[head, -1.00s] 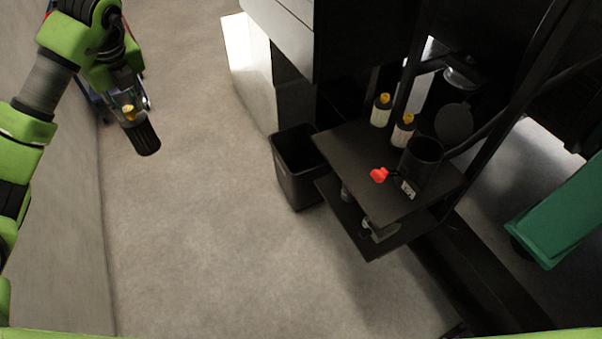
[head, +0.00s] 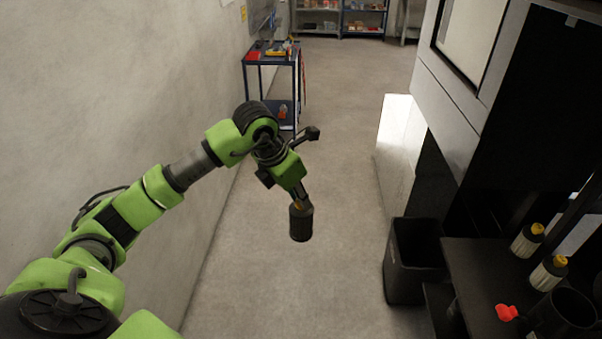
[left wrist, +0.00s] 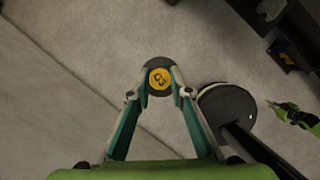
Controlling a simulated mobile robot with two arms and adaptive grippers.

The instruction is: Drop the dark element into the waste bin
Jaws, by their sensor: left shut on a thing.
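The dark element (head: 301,223) is a ribbed black cylinder. It hangs below my left gripper (head: 299,197), which is shut on its top, high above the floor. In the left wrist view the element's yellow cap marked C3 (left wrist: 160,79) sits between the two fingertips. The waste bin (head: 401,284) is black and open-topped. It stands on the floor to the right of the element in the head view, beside the dark shelf unit. Its inside is too dark to make out. A small green and black arm part shows at the right edge of the left wrist view; its jaw state is unclear.
The dark shelf unit (head: 470,267) carries two yellow-capped bottles (head: 527,240), a red item (head: 507,312) and a black container (head: 566,312). A blue cart (head: 270,58) stands by the left wall. Grey floor (head: 335,150) is clear between the wall and the bin.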

